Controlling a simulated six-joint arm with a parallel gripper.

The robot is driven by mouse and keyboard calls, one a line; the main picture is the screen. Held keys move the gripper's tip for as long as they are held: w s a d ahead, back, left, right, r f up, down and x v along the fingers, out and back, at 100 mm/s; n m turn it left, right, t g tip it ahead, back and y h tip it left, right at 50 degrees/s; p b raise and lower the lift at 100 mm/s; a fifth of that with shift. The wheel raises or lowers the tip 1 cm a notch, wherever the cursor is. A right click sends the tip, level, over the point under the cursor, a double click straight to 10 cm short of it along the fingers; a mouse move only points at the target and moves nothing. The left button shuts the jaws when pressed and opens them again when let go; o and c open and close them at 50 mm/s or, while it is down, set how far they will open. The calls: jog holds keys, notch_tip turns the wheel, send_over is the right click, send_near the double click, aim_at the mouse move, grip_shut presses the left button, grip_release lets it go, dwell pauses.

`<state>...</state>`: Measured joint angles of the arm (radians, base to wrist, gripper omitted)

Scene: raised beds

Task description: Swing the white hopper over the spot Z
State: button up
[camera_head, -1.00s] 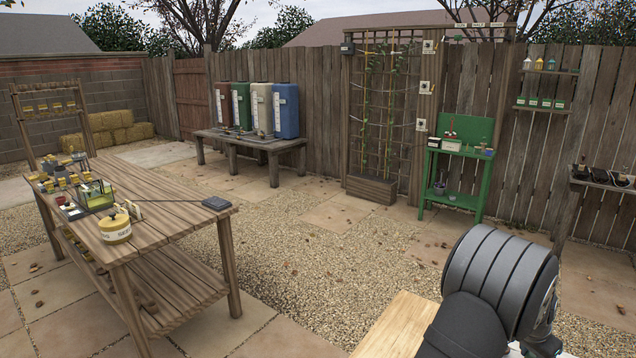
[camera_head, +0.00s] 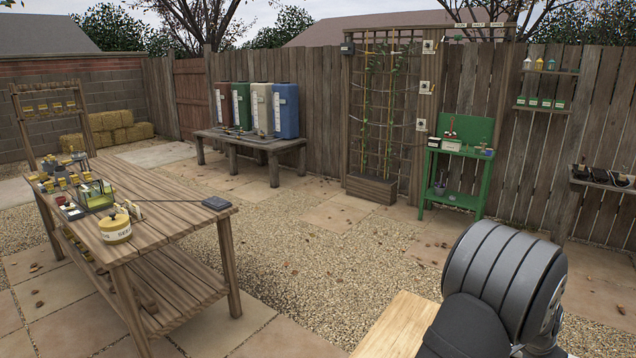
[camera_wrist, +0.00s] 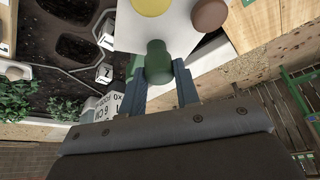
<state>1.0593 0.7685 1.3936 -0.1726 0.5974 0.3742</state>
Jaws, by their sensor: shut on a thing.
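In the wrist view, my gripper (camera_wrist: 160,88) is shut on a green knob (camera_wrist: 158,60), with one blue-grey finger on each side of it. The knob stands in front of a white surface (camera_wrist: 133,38), which looks like part of the white hopper; its full shape is cut off by the top edge. A small white tag with a dark letter that looks like Z (camera_wrist: 103,73) lies left of the knob, on the dark soil. The spot around the tag is partly in view. In the head view my gripper is out of sight.
Dark soil (camera_wrist: 60,75) with oval hollows and grey channels lies left in the wrist view. Leafy plants (camera_wrist: 15,100) and a white printed box (camera_wrist: 100,105) stand lower left. A yellow disc (camera_wrist: 152,5) and a brown disc (camera_wrist: 210,14) are near the knob.

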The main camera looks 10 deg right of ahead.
jog(key=shift+s, duration=0.15)
jog(key=shift+s+a, duration=0.1)
jog(key=shift+s+a, duration=0.2)
jog(key=shift+s, duration=0.6)
jog(key=shift+s, duration=0.9)
